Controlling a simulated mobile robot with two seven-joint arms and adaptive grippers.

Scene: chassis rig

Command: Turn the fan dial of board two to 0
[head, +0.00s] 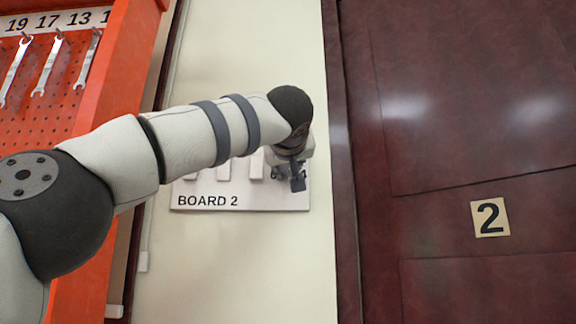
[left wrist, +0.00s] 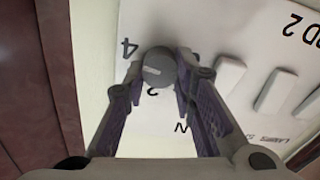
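Board two (head: 240,200), a white panel marked BOARD 2, hangs on the cream wall. It shows upside down in the left wrist view (left wrist: 215,25). The fan dial (left wrist: 160,66) is a round grey knob with a short pale mark left of its middle. The figures 4 and 2 show beside it; the exact setting is hard to tell. In the head view the left gripper (head: 291,178) covers the dial. My right gripper is not in view.
White rocker switches (left wrist: 277,92) sit beside the dial on the board. An orange pegboard (head: 40,120) with hanging spanners is at the left. A dark red door (head: 480,120) with a 2 plate (head: 490,217) and its frame stand close at the right.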

